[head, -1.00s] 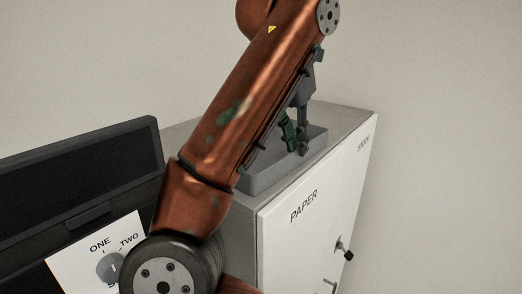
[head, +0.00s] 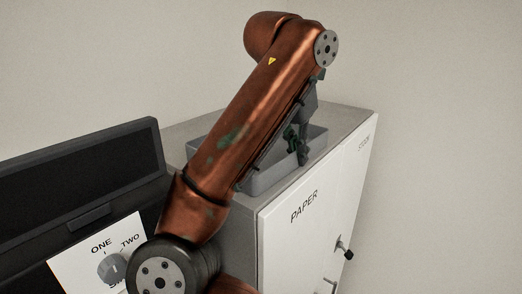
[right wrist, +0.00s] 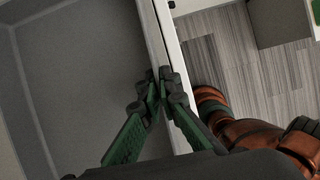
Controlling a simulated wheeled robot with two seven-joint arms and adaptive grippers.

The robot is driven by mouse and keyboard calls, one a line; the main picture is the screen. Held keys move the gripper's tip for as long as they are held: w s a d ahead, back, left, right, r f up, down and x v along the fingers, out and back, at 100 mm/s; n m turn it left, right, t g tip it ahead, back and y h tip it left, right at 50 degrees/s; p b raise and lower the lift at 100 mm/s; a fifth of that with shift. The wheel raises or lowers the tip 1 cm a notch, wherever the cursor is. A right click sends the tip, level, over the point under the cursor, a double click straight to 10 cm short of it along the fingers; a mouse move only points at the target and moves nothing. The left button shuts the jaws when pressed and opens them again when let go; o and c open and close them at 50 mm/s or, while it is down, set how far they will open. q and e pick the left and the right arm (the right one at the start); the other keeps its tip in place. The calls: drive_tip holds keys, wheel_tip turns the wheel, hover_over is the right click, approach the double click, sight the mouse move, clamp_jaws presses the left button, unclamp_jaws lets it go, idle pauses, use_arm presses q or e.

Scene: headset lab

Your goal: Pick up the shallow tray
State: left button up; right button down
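The shallow tray (head: 262,180) is grey and stands on top of a grey cabinet with white doors. My right arm hides much of its middle in the head view. In the right wrist view, the tray's inside (right wrist: 80,80) fills the left side and looks empty. My right gripper (right wrist: 163,78) reaches down over the tray's wall near the door side. Its fingers are drawn together with the wall between them, one inside the tray and one outside. In the head view the right gripper (head: 298,148) is at the tray's right part. My left gripper is out of view.
The cabinet (head: 305,210) has doors marked PAPER and STOCK, with a dark handle (head: 344,248) sticking out. A dark screen-like panel (head: 80,180) and a white sheet (head: 85,262) marked ONE and TWO are at left. Floor shows beyond the cabinet edge in the wrist view.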

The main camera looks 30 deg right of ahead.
drive_tip(key=shift+r, duration=0.15)
idle(0.3)
wheel_tip(320, 180, up, 10)
drive_tip(key=shift+f, duration=0.1)
idle(0.3)
